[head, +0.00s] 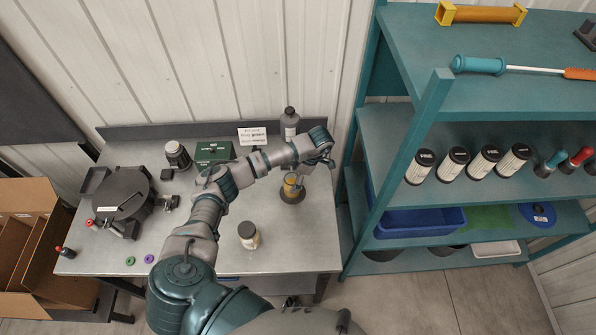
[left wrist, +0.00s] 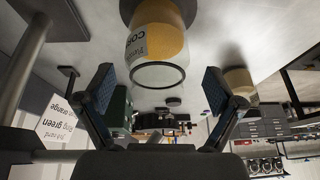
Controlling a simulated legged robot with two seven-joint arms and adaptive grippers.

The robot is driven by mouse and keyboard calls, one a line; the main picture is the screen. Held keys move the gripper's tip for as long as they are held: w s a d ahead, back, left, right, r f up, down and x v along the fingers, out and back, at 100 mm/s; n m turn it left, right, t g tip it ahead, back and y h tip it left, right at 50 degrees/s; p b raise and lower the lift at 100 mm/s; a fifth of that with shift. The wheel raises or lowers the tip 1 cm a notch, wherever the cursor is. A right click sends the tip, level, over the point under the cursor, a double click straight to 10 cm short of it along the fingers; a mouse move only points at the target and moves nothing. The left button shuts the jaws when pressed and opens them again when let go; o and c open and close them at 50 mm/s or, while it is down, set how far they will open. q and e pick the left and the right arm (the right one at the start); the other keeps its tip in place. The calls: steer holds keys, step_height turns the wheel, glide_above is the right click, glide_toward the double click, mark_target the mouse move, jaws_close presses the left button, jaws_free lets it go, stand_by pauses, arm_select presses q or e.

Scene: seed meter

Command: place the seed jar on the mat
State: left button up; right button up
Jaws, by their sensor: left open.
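A glass jar with yellow contents and a printed label (head: 292,184) stands upright on a dark round disc (head: 292,197), which may be the mat, at the table's right side. In the left wrist view the jar (left wrist: 157,45) appears inverted, its clear rim towards my fingers. My left gripper (head: 319,160) is open and empty, just beyond and above the jar; its spread fingers (left wrist: 158,98) also show in the left wrist view, apart from the jar.
A grey bottle (head: 290,122), a sign card (head: 252,136) and a green box (head: 213,152) stand at the back. A black machine (head: 122,200) is on the left. Teal shelves (head: 400,150) rise at the right. The table's front middle is mostly clear.

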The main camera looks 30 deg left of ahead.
arm_select(q)
steer(key=v, duration=1.1)
steer(key=shift+r+p, duration=0.2)
steer(key=shift+p, duration=0.1)
arm_select(e)
steer(key=shift+a+r, duration=0.25)
steer(key=shift+r, duration=0.1)
arm_select(q)
steer(key=shift+a, duration=0.15)
